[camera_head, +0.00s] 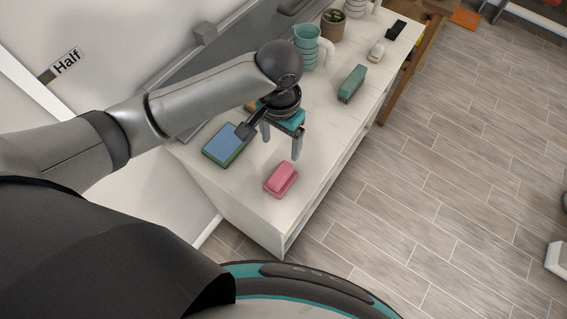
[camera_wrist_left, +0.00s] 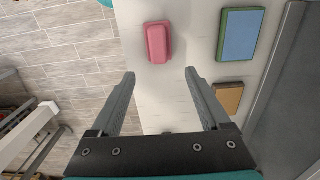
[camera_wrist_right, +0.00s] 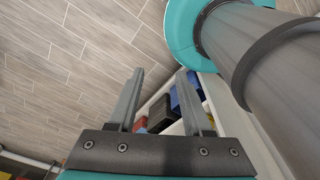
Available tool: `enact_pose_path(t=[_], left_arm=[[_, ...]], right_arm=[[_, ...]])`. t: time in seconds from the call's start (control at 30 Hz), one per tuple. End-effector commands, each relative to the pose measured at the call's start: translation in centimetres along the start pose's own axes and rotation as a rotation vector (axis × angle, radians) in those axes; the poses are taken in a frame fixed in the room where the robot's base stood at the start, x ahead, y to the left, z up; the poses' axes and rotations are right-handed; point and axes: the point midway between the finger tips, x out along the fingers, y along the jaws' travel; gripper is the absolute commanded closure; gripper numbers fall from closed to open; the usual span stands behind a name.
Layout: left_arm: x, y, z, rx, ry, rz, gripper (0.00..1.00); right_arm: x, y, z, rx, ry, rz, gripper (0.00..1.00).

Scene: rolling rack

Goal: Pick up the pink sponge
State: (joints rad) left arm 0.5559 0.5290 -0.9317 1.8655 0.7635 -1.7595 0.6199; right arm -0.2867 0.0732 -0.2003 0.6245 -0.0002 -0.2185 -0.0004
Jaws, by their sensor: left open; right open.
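The pink sponge (camera_head: 281,179) lies on the white top of the rack (camera_head: 240,200), near its close end. My left gripper (camera_head: 282,149) is open and empty above the rack top, a little beyond the sponge in the head view. In the left wrist view the sponge (camera_wrist_left: 158,42) shows ahead of the open fingers (camera_wrist_left: 161,75), between their lines and apart from them. My right gripper (camera_wrist_right: 157,75) is open and empty in the right wrist view, with floor and part of a shelf behind it. It does not show in the head view.
A blue and green sponge (camera_head: 224,145) lies left of my left gripper. A brown block (camera_wrist_left: 229,98) lies near it. A green brush (camera_head: 352,83), a teal pitcher (camera_head: 308,47) and a plant pot (camera_head: 333,24) stand farther along. Wooden floor (camera_head: 430,190) is clear to the right.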

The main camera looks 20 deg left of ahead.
Motion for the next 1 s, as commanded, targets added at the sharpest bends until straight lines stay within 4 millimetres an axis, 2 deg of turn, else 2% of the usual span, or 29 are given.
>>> enact_pose_path(t=[0.17, 0.33, 0.67, 0.83, 1.0], left_arm=[[4.1, 0.0, 0.1, -0.002, -0.005, 0.000, 0.20], [7.3, 0.0, 0.1, -0.002, -0.001, 0.000, 0.20], [10.1, 0.1, 0.1, 0.000, 0.000, 0.001, 0.20], [12.8, 0.2, 0.4, -0.001, 0.000, 0.000, 0.20], [14.2, 0.2, 0.4, 0.000, 0.002, 0.001, 0.20]], right_arm=[[0.5, -0.4, 2.3, 0.000, -0.035, -0.005, 0.50], [0.9, -0.3, 2.5, -0.001, -0.038, -0.004, 0.50], [1.3, 0.3, 1.3, -0.003, -0.017, 0.004, 0.50], [1.6, 0.3, 1.3, -0.003, -0.016, 0.004, 0.50], [1.8, 0.3, 1.3, -0.002, -0.016, 0.004, 0.50]])
